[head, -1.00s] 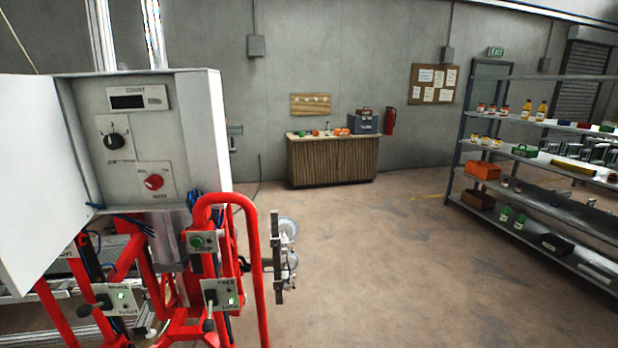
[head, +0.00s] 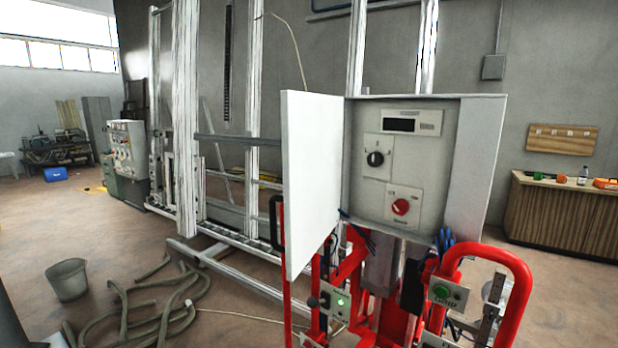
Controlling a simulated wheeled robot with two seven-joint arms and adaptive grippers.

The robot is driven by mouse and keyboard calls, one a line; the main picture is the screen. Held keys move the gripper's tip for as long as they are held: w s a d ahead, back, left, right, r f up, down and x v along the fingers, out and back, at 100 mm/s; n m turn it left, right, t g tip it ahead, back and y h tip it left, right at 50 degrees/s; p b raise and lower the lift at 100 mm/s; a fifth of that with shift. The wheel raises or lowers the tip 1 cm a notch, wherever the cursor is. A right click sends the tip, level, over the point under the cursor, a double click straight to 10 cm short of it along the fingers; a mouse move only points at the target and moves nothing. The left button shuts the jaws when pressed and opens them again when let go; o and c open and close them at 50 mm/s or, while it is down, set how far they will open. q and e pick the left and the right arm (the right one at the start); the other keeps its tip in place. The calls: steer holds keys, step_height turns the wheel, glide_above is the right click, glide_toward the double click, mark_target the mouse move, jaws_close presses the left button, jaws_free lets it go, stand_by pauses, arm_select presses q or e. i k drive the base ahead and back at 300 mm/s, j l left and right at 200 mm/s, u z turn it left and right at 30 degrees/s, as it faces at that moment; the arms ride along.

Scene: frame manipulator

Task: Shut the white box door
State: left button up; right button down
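The white box (head: 475,165) stands on a red frame at the right of the head view. Its white door (head: 310,180) is hinged on the box's left side and stands open, swung out to the left. Inside the box a display panel (head: 411,122), a black knob (head: 376,158) and a red knob (head: 401,206) are exposed. Neither of my grippers shows in the head view.
The red tubular frame (head: 522,290) with a green button stands below the box. A grey bucket (head: 67,279) and tangled hoses (head: 150,312) lie on the floor at left. Metal rails (head: 184,130) rise behind the door. A wooden cabinet (head: 570,215) stands at right.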

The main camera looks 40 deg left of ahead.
mark_target(312, 122)
steer(key=i+j, duration=0.1)
steer(key=j, duration=0.4)
steer(key=i+j, duration=0.1)
steer(key=j, duration=0.9)
steer(key=i+j, duration=0.15)
steer(key=j, duration=0.3)
steer(key=i+j, duration=0.1)
steer(key=j, duration=0.4)
